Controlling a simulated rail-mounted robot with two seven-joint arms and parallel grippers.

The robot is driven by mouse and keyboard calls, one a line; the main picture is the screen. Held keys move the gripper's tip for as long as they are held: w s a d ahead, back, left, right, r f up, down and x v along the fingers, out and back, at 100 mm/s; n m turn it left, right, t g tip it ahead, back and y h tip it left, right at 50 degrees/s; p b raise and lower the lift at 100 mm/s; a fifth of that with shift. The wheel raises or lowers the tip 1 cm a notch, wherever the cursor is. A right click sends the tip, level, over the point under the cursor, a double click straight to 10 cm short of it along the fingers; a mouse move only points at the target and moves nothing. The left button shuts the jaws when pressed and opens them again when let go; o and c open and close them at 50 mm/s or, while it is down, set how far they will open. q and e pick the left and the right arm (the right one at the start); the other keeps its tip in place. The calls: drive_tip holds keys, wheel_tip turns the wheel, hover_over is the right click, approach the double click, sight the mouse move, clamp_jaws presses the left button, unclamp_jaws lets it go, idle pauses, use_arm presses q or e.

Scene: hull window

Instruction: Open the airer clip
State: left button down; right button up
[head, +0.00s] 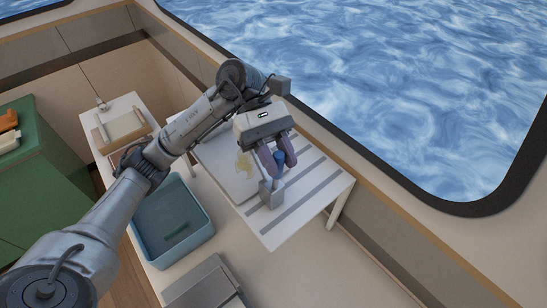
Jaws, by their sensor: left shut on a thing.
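My left gripper (278,160) comes down over a white slatted rack or table with grey stripes (310,190). Its fingers are shut on a small blue piece (279,169), which looks like the airer clip and is partly hidden by the fingers. A small grey block (271,194) stands on the striped surface just below the blue piece; I cannot tell whether they touch. My right gripper is not in view.
A blue open bin (152,227) stands left of the rack, with a grey box (205,285) in front. A pale board with a yellow patch (243,164) lies beside the gripper. A green cabinet (45,190) is at far left. The window wall (375,205) bounds the right side.

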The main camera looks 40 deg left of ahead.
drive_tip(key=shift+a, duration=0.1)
use_arm(q)
drive_tip(key=c, duration=0.9)
unclamp_jaws()
drive_tip(key=shift+a, duration=0.1)
drive_tip(key=shift+w+a+r, duration=0.1)
drive_tip(key=shift+w+a, duration=0.05)
drive_tip(key=shift+a, duration=0.1)
use_arm(e)
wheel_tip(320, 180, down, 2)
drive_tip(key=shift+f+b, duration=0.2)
drive_tip(key=shift+b, duration=0.95)
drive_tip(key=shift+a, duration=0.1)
use_arm(q)
drive_tip(key=v, duration=1.3)
drive_tip(key=shift+a, duration=0.1)
drive_tip(key=shift+r, duration=0.1)
